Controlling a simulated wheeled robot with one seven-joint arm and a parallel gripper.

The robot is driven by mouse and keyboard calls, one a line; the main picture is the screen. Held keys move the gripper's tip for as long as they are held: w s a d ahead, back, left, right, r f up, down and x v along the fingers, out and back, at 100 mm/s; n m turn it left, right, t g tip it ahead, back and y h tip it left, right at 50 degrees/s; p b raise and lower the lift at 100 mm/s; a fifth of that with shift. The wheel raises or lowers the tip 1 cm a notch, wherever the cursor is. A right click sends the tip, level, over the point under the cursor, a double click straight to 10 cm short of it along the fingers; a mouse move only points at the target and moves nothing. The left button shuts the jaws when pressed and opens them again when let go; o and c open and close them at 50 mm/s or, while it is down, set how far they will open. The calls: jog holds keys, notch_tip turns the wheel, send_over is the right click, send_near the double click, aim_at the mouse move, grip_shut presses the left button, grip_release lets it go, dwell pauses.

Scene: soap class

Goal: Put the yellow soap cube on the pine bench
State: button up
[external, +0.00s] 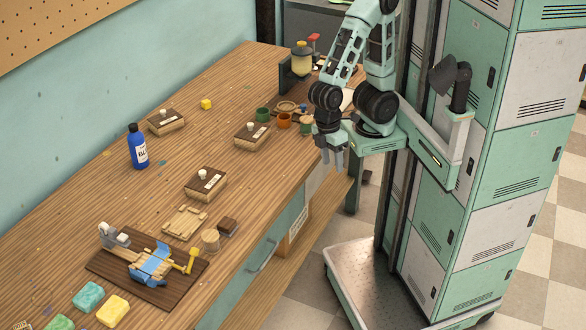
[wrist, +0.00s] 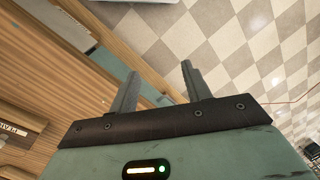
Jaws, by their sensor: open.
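A small yellow cube (external: 206,104) sits on the wooden worktop toward the back, near the wall. A small pale slatted wooden piece (external: 184,222) lies on the worktop nearer the front; it may be the pine bench, but I cannot tell for sure. My gripper (external: 333,166) hangs pointing down by the worktop's right edge, far from the cube. It is open and empty. In the wrist view its two fingers (wrist: 158,76) stand apart with floor and the bench's edge beyond them; the cube does not show there.
Lidded wooden boxes (external: 206,183), a blue bottle (external: 138,146) and coloured cups (external: 284,121) stand on the worktop (external: 100,195). A dark board with a blue-and-wood device (external: 150,262) and coloured blocks (external: 113,311) are in front. Lockers (external: 500,160) stand right.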

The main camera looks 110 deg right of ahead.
jog(key=s+n, duration=0.2)
jog(key=s+n+t+h, duration=0.1)
jog(key=s+n, duration=0.1)
jog(key=s, duration=0.1)
jog(key=shift+s+a+f+n, duration=0.2)
jog(key=shift+s+n, duration=0.05)
jog(key=shift+n, duration=0.05)
notch_tip(320, 180, up, 9)
jog(key=p, duration=0.8)
jog(key=shift+f+p, duration=0.15)
jog(key=shift+p, duration=0.2)
dwell(0.3)
